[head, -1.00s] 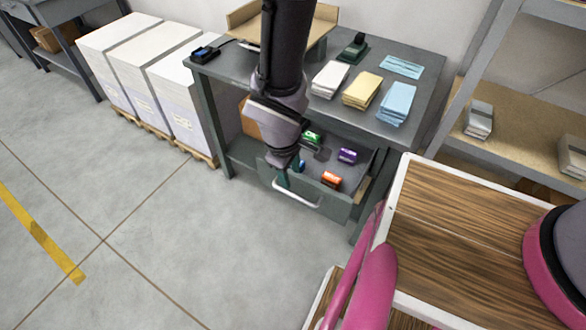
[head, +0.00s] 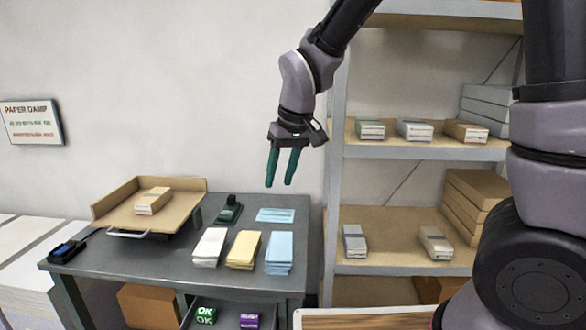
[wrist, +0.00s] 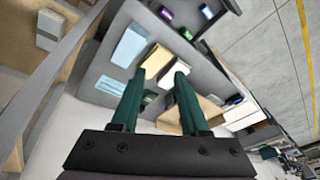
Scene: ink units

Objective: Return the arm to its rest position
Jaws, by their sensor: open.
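My gripper (head: 281,184) hangs in the air above the back right of the grey table (head: 190,279), with its two green fingers pointing down. The fingers are apart with nothing between them. In the wrist view my gripper (wrist: 152,80) also shows empty, with the tabletop well beyond its fingertips. My arm reaches in from the upper right of the head view.
White, yellow and blue paper stacks (head: 278,254) lie on the table beside a green stamp (head: 229,210) and a tan tray (head: 118,215). An open drawer (head: 224,316) holds a green and a purple box. Metal shelves (head: 410,205) with packs stand at right.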

